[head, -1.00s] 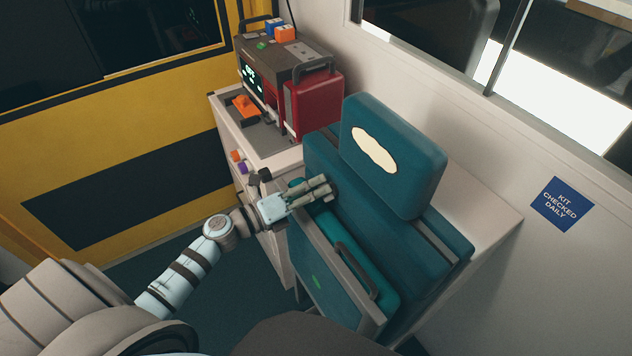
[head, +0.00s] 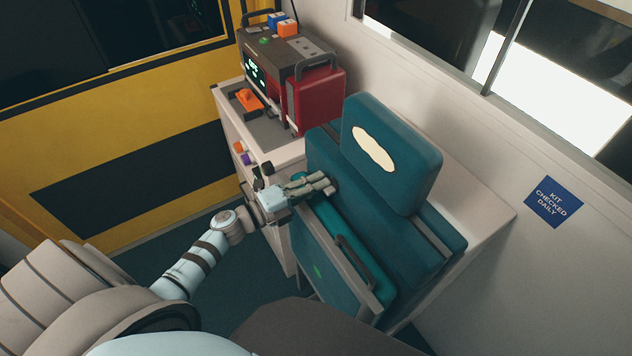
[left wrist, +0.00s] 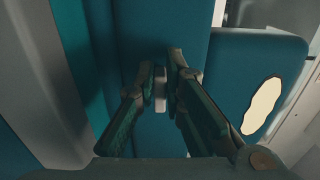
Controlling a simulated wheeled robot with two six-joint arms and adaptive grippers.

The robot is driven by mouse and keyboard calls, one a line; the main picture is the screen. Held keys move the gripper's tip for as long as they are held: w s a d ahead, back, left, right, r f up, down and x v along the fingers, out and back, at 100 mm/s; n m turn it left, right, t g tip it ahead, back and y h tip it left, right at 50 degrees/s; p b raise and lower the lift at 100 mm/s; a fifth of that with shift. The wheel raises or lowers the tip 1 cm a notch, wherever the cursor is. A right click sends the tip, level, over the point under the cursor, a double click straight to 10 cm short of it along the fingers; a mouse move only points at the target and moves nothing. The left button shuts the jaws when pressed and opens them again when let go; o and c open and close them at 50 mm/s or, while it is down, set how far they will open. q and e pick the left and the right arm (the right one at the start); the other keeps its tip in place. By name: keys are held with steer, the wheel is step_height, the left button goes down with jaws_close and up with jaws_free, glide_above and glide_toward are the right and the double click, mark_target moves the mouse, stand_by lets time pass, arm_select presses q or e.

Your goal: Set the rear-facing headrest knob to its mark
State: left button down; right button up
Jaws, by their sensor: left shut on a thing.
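The teal seat (head: 355,215) is folded against the wall, with its teal headrest (head: 420,165) at the top, bearing a cream oval patch (head: 372,148). My left gripper (head: 329,184) reaches to the near upper side of the seat back. In the left wrist view, its fingertips (left wrist: 160,85) are shut on a small pale grey knob (left wrist: 160,92) on the teal side face. The fingers hide most of the knob, and I cannot make out its mark or pointer. In the head view the knob is hidden behind the fingers. My right gripper is not in view.
A white cabinet (head: 228,110) stands left of the seat, with a dark and red device (head: 318,98) on top. A blue sign (head: 553,202) is on the right wall.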

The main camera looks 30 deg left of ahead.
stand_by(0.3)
arm_select(q)
steer(key=c, duration=1.7)
jaws_free()
steer(key=v, duration=1.1)
steer(key=shift+s+a, duration=0.2)
steer(key=shift+s, duration=0.2)
